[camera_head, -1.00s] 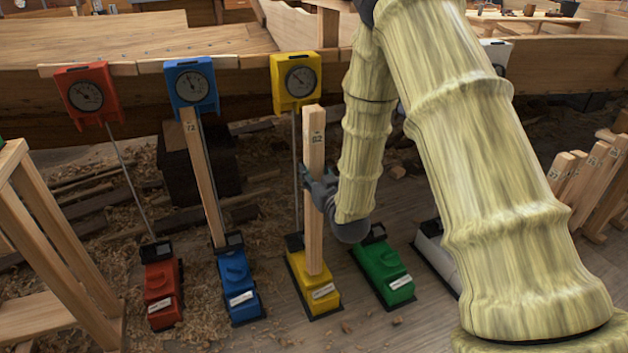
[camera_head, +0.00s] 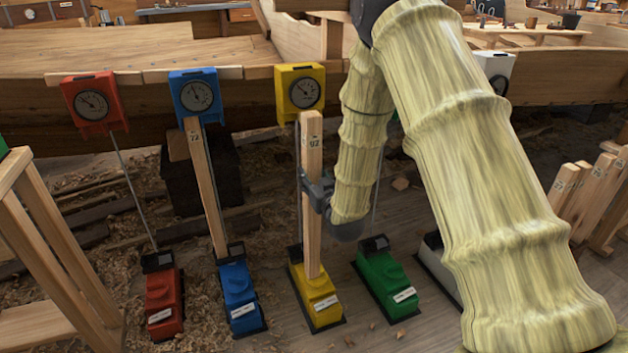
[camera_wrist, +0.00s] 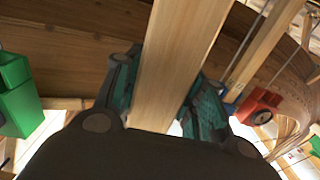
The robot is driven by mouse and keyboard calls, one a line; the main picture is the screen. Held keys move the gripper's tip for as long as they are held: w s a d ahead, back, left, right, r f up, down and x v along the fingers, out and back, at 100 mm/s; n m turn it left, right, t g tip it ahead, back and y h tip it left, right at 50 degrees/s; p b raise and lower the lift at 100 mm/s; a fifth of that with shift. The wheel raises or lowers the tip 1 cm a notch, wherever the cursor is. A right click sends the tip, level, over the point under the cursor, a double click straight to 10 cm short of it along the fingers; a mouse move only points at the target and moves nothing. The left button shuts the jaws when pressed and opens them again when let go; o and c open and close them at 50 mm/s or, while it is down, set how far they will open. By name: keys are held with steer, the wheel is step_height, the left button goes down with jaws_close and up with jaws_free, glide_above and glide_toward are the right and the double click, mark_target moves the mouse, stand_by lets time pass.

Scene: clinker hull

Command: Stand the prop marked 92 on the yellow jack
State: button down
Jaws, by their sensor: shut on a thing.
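The prop (camera_head: 312,200), a pale wooden post with a partly legible number that looks like 92 near its top, stands near upright. My gripper (camera_head: 316,192) is shut on it at about mid-height; the wrist view shows the wood (camera_wrist: 172,75) between the teal pads. The yellow jack (camera_head: 318,300) is on the floor, and the prop's lower end overlaps its top in the picture. I cannot tell whether they touch. The prop's upper end overlaps the lower edge of the yellow gauge (camera_head: 301,88) at the hull's edge.
A blue jack (camera_head: 240,290) with a prop marked 72 (camera_head: 205,185) and a red jack (camera_head: 163,300) are at left. A green jack (camera_head: 388,280) is close at right, beneath my arm. Several props (camera_head: 590,190) stand at the far right; a wooden trestle (camera_head: 60,250) is at left.

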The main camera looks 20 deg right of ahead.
steer(key=w+f+b, duration=0.3)
steer(key=w, duration=0.6)
steer(key=w+f+b, duration=0.3)
steer(key=w, duration=0.5)
steer(key=shift+w+a+f+b, duration=0.2)
steer(key=shift+w+a+b, duration=0.1)
steer(key=shift+w+b, duration=0.05)
stand_by(2.9)
stand_by(0.7)
steer(key=shift+f, duration=0.35)
stand_by(1.0)
steer(key=shift+w+p, duration=0.1)
steer(key=shift+p, duration=0.2)
stand_by(0.7)
